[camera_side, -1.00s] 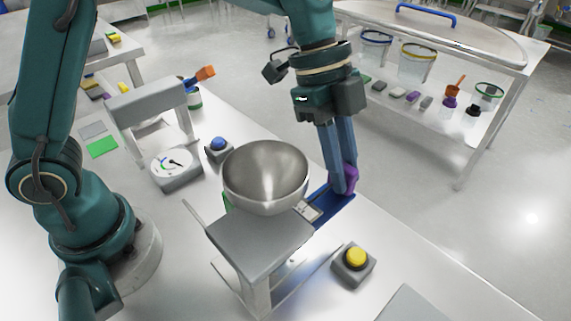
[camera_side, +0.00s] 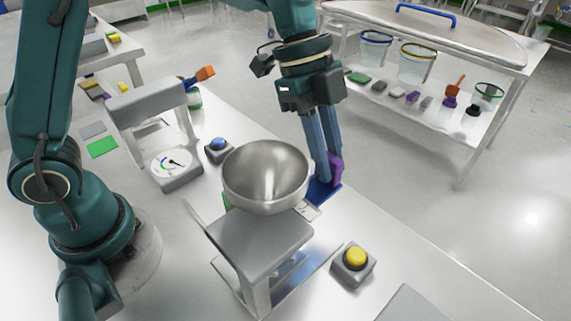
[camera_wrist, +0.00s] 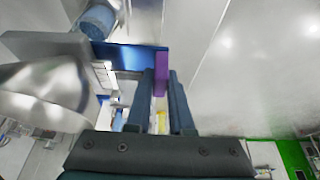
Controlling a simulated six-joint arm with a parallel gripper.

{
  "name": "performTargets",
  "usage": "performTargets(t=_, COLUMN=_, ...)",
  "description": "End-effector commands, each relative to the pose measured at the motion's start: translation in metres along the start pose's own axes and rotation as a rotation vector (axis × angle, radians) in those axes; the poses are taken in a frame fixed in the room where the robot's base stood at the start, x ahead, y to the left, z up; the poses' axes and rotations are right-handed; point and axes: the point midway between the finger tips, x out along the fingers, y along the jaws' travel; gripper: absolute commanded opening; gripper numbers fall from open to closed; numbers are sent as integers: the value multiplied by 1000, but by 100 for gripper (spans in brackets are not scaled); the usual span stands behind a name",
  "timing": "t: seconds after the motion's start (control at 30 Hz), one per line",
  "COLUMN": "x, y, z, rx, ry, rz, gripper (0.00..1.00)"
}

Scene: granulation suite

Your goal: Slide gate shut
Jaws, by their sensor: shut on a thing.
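The gate is a flat blue plate (camera_side: 322,192) with an upright purple handle (camera_side: 336,167) at its outer end. It sticks out from beneath the steel bowl (camera_side: 265,175) of the hopper stand; its inner part is hidden. My gripper (camera_side: 328,178) is shut on the purple handle. In the wrist view my gripper's fingertips (camera_wrist: 162,73) stand at either side of the purple handle (camera_wrist: 161,62), and the blue plate (camera_wrist: 134,57) runs left from it towards the bowl (camera_wrist: 45,85).
The grey stand (camera_side: 258,242) is in front of the bowl. A yellow button (camera_side: 356,257) sits right of it and a blue button (camera_side: 218,144) left of the bowl. A dial gauge (camera_side: 172,164) is farther left. A side table (camera_side: 500,65) with buckets stands behind, across open floor.

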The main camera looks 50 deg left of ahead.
Motion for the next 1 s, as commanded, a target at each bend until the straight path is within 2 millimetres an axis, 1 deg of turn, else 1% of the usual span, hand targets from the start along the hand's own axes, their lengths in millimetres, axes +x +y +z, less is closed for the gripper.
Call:
performTargets(t=0.03, x=-1, y=0, z=3, rx=0, ry=-9, rz=-2, gripper=31)
performTargets(t=0.07, x=-1, y=0, z=3, rx=0, ry=-9, rz=-2, gripper=43)
performTargets(t=0.1, x=-1, y=0, z=3, rx=0, ry=-8, rz=-2, gripper=50)
performTargets(t=0.43, x=-3, y=0, z=2, rx=0, ry=-6, rz=-1, gripper=50)
performTargets(t=0.57, x=-17, y=-2, z=2, rx=1, ry=-5, rz=-6, gripper=50)
performTargets(t=0.7, x=-37, y=-2, z=2, rx=1, ry=-6, rz=-6, gripper=50)
performTargets(t=0.8, x=-46, y=-1, z=2, rx=0, ry=-6, rz=-4, gripper=50)
performTargets(t=0.9, x=-51, y=-1, z=2, rx=-1, ry=-7, rz=-3, gripper=50)
performTargets(t=1.0, x=-52, y=0, z=2, rx=-1, ry=-7, rz=-1, gripper=50)
